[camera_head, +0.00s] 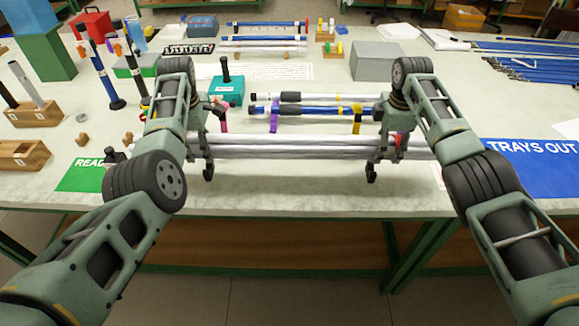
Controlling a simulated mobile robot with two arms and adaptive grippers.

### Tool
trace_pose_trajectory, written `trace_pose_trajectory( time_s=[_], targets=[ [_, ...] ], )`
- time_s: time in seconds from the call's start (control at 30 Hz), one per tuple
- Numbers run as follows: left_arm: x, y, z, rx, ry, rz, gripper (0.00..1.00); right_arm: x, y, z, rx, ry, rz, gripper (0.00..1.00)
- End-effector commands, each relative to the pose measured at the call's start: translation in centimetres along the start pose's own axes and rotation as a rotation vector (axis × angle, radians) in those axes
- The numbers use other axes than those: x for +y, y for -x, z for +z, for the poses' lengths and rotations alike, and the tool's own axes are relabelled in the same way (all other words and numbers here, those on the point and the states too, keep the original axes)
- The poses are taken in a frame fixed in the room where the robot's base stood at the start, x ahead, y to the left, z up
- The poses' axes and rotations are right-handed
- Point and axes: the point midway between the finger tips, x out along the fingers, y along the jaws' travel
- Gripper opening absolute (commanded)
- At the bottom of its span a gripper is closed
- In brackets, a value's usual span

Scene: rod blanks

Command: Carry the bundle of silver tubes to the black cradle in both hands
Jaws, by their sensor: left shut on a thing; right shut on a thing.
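The bundle of silver tubes (290,148) lies crosswise near the front of the table, level and running left to right. My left gripper (206,164) is shut on its left part. My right gripper (374,164) is shut on its right part. The fingers come down around the tubes, with dark tips below them. Faint shading lies on the tabletop beneath, but I cannot tell how high the bundle is. I cannot make out the black cradle for certain; a small dark piece (114,157) shows by the left end of the tubes.
Behind the bundle, blue and black rods (318,110) lie near purple and yellow pieces. A teal box (226,91) and grey box (377,62) stand farther back. A green mat (84,175) is left, a blue "TRAYS OUT" mat (540,180) right. The front strip is clear.

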Motion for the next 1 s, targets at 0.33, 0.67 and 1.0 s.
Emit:
trace_pose_trajectory(
  time_s=[0.33, 0.67, 1.0],
  targets=[
    [-0.1, -1.2, 0.0, 0.0, 0.0, 0.001, 0.06, -0.1, -1.2, 0.0, 0.001, 0.001, 0.001, 0.07],
    [-0.2, -3.4, 0.0, 0.0, 0.0, 0.001, 0.06, -0.2, -3.4, 0.0, 0.001, 0.0, 0.001, 0.07],
    [-0.3, -5.2, 0.0, 0.0, 0.0, 0.001, 0.54, -0.3, -5.2, 0.0, 0.001, 0.0, 0.001, 0.54]
  ],
)
